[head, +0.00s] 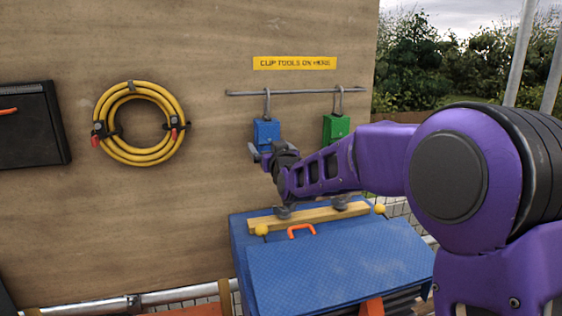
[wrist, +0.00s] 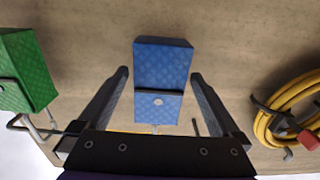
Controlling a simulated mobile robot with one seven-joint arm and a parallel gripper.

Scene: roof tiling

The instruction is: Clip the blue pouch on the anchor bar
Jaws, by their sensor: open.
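The blue pouch (head: 266,131) hangs upright below the anchor bar (head: 302,92), its grey clip (head: 267,103) reaching up to the bar and appearing looped over it. My gripper (head: 258,151) is at the lower part of the pouch, partly hidden by my own wrist. In the wrist view, which looks upside down, the blue pouch (wrist: 163,65) shows between the two spread fingers of my gripper (wrist: 160,76). Gaps show on both sides of it, so the fingers are open and not closed on it.
A green pouch (head: 336,128) hangs on the bar to the right. A yellow hose coil (head: 140,157) and a black case (head: 30,124) are on the board at left. Below are a blue case (head: 340,268) and a wooden strip (head: 318,216). Bare board lies between coil and pouch.

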